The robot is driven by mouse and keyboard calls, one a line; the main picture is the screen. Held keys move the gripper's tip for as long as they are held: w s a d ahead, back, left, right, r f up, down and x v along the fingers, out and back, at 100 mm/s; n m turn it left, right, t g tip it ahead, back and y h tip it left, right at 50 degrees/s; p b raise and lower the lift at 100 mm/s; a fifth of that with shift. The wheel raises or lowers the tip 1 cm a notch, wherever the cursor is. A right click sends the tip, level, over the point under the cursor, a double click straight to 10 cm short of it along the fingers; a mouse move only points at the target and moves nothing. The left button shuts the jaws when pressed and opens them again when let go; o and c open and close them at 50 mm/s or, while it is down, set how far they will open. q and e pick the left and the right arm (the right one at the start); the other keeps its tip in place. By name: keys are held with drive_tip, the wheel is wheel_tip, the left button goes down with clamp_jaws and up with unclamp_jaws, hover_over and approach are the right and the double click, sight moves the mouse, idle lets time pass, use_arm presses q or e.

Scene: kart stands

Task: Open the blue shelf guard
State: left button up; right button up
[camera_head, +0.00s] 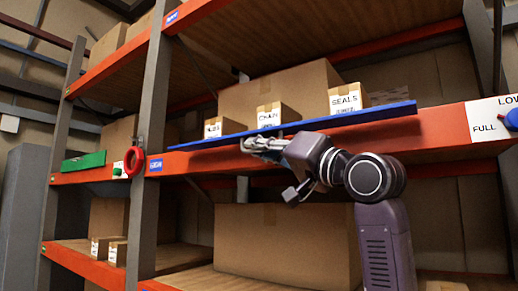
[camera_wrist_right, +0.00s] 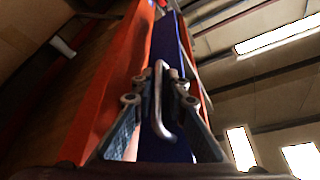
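The blue shelf guard (camera_head: 345,117) is a long flat bar along the front of the middle shelf, in front of small boxes. In the right wrist view the guard (camera_wrist_right: 166,45) runs away from the camera, with a metal bar handle (camera_wrist_right: 158,105) on it. My right gripper (camera_head: 262,144) is at the guard's lower edge, left of its middle. In the right wrist view its two fingers (camera_wrist_right: 160,103) stand apart on either side of the handle. I see gaps between fingers and handle, and no clear grip. My left gripper is out of view.
Small boxes labelled Chain (camera_head: 270,116) and SEALS (camera_head: 347,99) stand behind the guard, before a large carton (camera_head: 283,88). An orange shelf beam (camera_head: 440,130) runs behind the blue guard.

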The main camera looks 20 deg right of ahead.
drive_tip(key=v, duration=1.2)
idle(0.6)
